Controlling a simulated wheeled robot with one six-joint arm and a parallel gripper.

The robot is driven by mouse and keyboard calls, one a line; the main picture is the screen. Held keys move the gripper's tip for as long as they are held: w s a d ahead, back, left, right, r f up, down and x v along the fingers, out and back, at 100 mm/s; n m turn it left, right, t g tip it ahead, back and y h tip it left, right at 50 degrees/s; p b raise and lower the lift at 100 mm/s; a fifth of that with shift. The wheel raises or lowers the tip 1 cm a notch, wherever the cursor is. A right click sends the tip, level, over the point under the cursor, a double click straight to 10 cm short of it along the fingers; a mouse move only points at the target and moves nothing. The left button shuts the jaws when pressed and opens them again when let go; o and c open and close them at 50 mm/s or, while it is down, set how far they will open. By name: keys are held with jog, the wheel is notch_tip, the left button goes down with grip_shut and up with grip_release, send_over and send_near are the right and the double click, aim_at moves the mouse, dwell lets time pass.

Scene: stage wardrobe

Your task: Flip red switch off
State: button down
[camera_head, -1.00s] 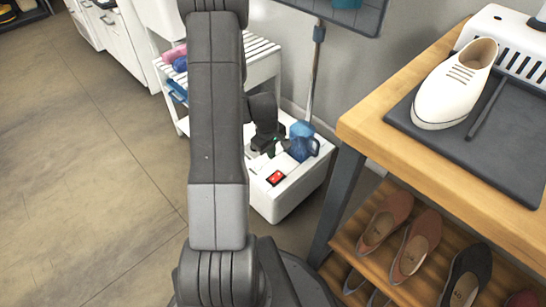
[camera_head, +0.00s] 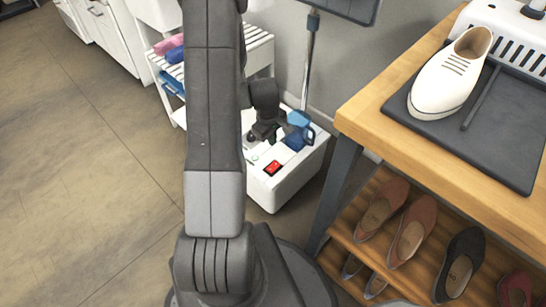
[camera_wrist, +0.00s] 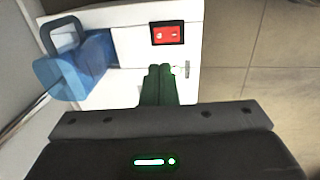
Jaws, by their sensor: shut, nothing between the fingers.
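The red switch (camera_head: 272,168) is a small red rocker in a dark frame on top of a white box-shaped unit (camera_head: 282,191) on the floor. It also shows in the wrist view (camera_wrist: 167,33), near the top centre. My gripper (camera_wrist: 160,68) is shut and empty, its dark green fingers side by side over the white top. The fingertips are a short way from the switch and apart from it in the picture. In the head view my gripper (camera_head: 272,140) is partly hidden by my wrist, behind the switch. Which side of the rocker is pressed is too small to tell.
A blue jug-like part with a handle (camera_wrist: 75,62) stands on the unit beside my gripper. A metal pole (camera_head: 309,65) rises behind it. A wooden table (camera_head: 365,122) with a white shoe (camera_head: 450,72) is at the right. A white slatted rack (camera_head: 258,45) stands behind.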

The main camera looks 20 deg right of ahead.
aim_at(276, 165)
jog(key=f+b, duration=0.2)
jog(key=f, duration=0.2)
jog(key=d+f+b, duration=0.1)
jog(key=f, duration=0.4)
jog(key=f+b, duration=0.2)
jog(key=f, duration=0.3)
jog(key=shift+w+d+b, duration=0.3)
jog(key=shift+b, duration=0.05)
jog(key=shift+d+f, duration=0.1)
jog(key=shift+f, duration=0.2)
jog(key=shift+r, duration=0.15)
